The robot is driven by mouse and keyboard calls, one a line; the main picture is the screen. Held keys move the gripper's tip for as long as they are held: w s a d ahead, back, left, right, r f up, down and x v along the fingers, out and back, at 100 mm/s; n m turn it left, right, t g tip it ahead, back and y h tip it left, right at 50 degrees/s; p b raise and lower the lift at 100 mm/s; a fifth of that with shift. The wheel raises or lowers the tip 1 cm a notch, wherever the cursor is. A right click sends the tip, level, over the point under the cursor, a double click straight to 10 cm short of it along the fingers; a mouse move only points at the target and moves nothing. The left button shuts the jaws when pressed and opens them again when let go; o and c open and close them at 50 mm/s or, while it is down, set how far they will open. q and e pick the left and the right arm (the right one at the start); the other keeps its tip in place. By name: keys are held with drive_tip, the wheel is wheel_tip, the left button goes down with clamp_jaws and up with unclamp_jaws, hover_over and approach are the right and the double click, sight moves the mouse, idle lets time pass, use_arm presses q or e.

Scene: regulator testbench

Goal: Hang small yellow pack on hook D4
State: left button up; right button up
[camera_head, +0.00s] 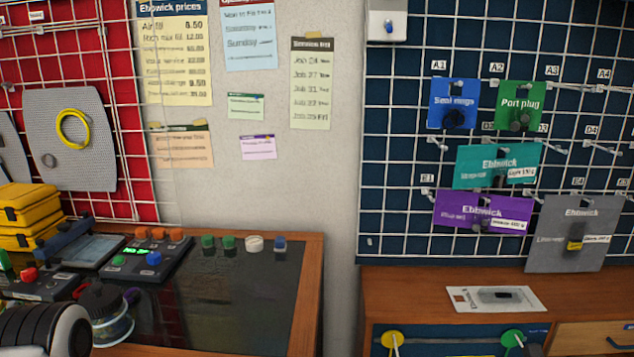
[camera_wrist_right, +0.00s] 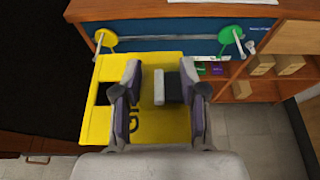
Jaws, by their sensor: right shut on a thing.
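The yellow pack (camera_wrist_right: 95,122) shows in the right wrist view as a flat yellow card with dark lettering, a dark opening at its left and a grey and black block on its face. My right gripper (camera_wrist_right: 161,80) is shut on it, with one finger on each side of the block. Neither the pack nor the right gripper shows in the head view. Hook D4 (camera_head: 593,145) is on the white grid at the right of the head view, under its D4 label, and looks empty.
Around D4 hang a teal pack (camera_head: 470,165), a purple pack (camera_head: 460,212) and a large grey pack (camera_head: 560,235) below. Blue (camera_head: 452,92) and green (camera_head: 520,95) packs hang above left. A white card (camera_head: 470,299) lies on the wooden counter (camera_head: 400,283).

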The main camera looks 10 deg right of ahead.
use_arm(q)
drive_tip(key=r+p, duration=0.4)
drive_tip(key=shift+w+r, duration=0.3)
drive_tip(key=shift+w, duration=0.1)
use_arm(e)
drive_tip(key=a+r+n+g+y, duration=0.1)
drive_tip(key=a+n+y, duration=0.7)
drive_tip(key=a, duration=1.5)
drive_tip(key=shift+a+r+g+y, duration=0.3)
drive_tip(key=shift+r+y, duration=0.4)
drive_tip(key=shift+r, duration=0.05)
